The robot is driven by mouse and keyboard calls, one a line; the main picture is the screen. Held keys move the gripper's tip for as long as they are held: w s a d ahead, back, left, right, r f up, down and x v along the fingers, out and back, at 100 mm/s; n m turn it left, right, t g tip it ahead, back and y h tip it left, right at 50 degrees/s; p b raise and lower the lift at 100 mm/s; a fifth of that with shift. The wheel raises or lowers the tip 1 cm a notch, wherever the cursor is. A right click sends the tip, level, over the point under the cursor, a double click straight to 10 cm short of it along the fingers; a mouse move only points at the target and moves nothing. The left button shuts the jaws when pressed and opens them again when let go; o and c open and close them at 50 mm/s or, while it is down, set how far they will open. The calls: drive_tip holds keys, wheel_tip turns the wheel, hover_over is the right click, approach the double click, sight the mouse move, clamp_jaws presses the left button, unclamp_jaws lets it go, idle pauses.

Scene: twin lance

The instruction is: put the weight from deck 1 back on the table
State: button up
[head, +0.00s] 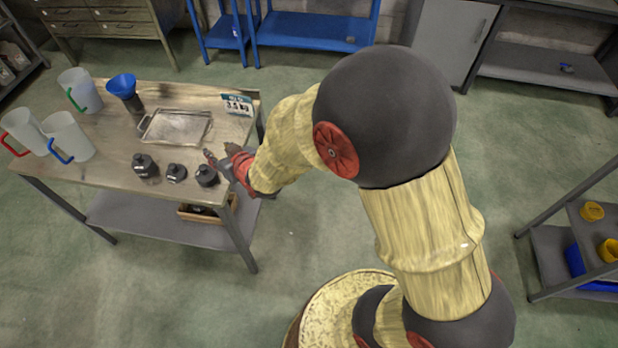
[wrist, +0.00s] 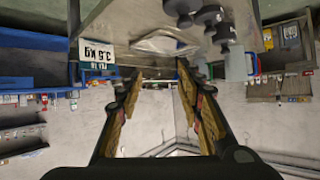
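Three dark weights stand near the front edge of the table (head: 95,172): a larger left weight (head: 145,166), a small middle weight (head: 176,173) and a right weight (head: 207,176). My gripper (head: 219,154) is by the table's front right corner, just right of the right weight. In the wrist view, which is upside down, my gripper (wrist: 163,84) has its fingers spread with nothing between them. The dark weights (wrist: 209,15) show beyond it at the top. I cannot tell which place is deck 1, and no weight is visible there.
A rack (head: 558,262) with yellow items stands right.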

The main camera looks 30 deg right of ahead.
drive_tip(key=s+d+r+m+g+h, duration=0.1)
drive_tip(key=s+d+r+g, duration=0.1)
drive_tip(key=s+d+r, duration=0.3)
drive_tip(key=s+d+r+g+h, duration=0.1)
drive_tip(key=s+d+r, duration=0.3)
drive_tip(key=s+r, duration=0.35)
drive_tip(key=s+d+r+g, duration=0.1)
drive_tip(key=s+r, duration=0.1)
drive_tip(key=s, duration=0.7)
drive_tip(key=s+d+r+m+g, duration=0.1)
drive_tip(key=s+d+r+g, duration=0.1)
drive_tip(key=s, duration=0.8)
drive_tip(key=shift+d+r+h, duration=0.2)
drive_tip(key=shift+r+h, duration=0.05)
drive_tip(key=shift+h, duration=0.15)
